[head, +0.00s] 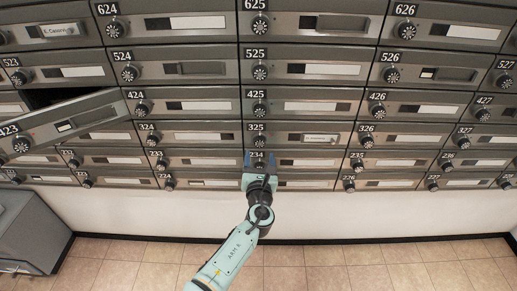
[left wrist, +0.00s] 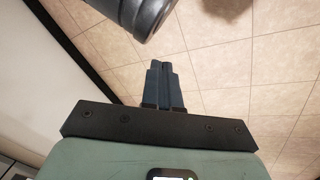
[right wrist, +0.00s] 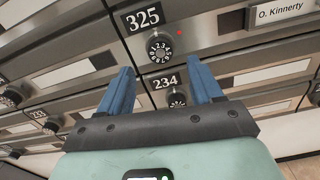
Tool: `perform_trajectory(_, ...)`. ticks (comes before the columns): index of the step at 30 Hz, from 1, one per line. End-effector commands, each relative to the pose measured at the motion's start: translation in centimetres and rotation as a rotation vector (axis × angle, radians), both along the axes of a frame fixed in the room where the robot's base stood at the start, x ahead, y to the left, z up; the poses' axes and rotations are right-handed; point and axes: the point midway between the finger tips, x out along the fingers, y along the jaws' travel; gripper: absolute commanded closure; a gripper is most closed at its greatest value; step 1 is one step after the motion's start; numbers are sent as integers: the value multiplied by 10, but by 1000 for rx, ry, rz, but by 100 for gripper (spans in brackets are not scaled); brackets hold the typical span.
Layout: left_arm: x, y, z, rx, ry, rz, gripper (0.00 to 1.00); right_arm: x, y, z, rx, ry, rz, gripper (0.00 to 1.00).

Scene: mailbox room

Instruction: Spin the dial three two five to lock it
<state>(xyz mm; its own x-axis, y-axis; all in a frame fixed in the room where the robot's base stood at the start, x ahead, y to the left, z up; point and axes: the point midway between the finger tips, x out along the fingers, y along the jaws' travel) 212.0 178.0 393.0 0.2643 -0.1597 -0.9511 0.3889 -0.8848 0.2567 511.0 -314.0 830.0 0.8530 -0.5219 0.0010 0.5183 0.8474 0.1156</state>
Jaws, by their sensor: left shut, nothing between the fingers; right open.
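The dial of mailbox 325 (head: 256,141) is a round black numbered knob under its "325" label. In the right wrist view the dial (right wrist: 160,47) shows white digits, with a small red light to its upper right. My right gripper (right wrist: 160,75) is open, its two blue fingers spread, with nothing between them. The fingertips appear just below the 325 dial, either side of the "234" label, and whether they touch anything cannot be told. In the head view my right gripper (head: 259,160) partly hides box 234. My left gripper (left wrist: 164,85) is shut and empty, over floor tiles.
The 234 dial (right wrist: 177,100) sits between and behind the right fingers. The door of mailbox 423 (head: 75,123) hangs open at the left. A grey cabinet (head: 30,232) stands at lower left. The tiled floor (head: 350,262) is otherwise clear.

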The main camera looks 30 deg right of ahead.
Motion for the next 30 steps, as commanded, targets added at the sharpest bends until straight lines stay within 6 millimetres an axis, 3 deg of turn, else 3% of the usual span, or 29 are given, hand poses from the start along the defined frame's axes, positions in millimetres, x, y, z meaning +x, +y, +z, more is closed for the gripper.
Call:
perform_trajectory(3, -11, 1, -12, -2, 38, 1, 100, 22, -15, -2, 3, -1, -1, 35)
perform_trajectory(9, -22, 3, -21, -4, 73, 4, 100, 45, -29, -2, 1, 0, -1, 35)
perform_trajectory(22, -26, 3, -23, -6, 88, 4, 100, 54, -34, 0, 1, 1, -2, 35)
perform_trajectory(23, -26, 3, -23, -6, 88, 4, 100, 54, -34, 0, 1, 1, -2, 38)
perform_trajectory(27, -26, 3, -24, -6, 88, 4, 100, 54, -34, 0, 1, 1, -2, 84)
perform_trajectory(28, -26, 3, -24, -6, 88, 4, 100, 54, -34, 0, 1, 1, -2, 91)
perform_trajectory(30, -26, 3, -23, -6, 88, 4, 100, 54, -34, -1, 1, 1, -2, 91)
